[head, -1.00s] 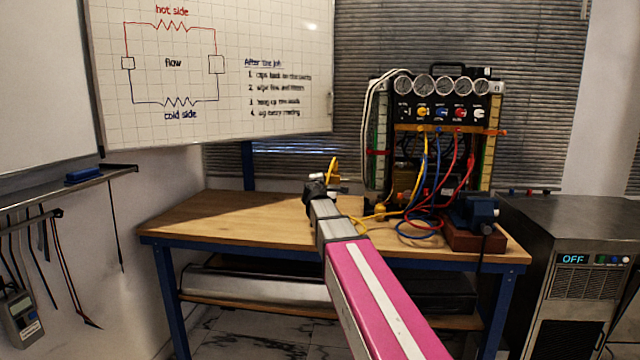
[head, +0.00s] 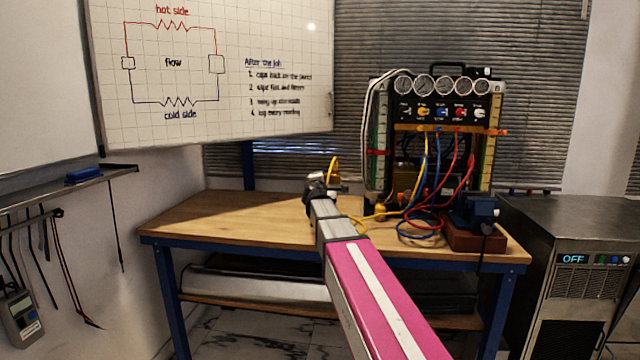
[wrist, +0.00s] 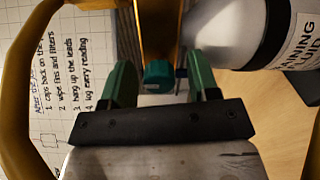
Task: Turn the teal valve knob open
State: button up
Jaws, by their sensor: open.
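The teal valve knob (wrist: 158,73) shows in the wrist view, in front of a brass-coloured upright part (wrist: 156,28). My gripper (wrist: 162,80) is open, with its two green fingers on either side of the knob. Gaps show between the knob and both fingers, and I see no contact. How deep the knob sits between the fingers is hard to tell. In the head view my gripper (head: 322,186) is over the bench top, and the knob cannot be made out there.
A yellow tube (wrist: 22,70) curves at the left. The wooden bench (head: 215,212) holds a gauge panel (head: 440,100) with coloured hoses and a blue vise (head: 474,210). The bench's left part is clear.

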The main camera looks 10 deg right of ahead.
jog(key=v, duration=1)
jog(key=shift+s, duration=0.4)
jog(key=shift+s+a, duration=0.1)
jog(key=shift+a, duration=0.05)
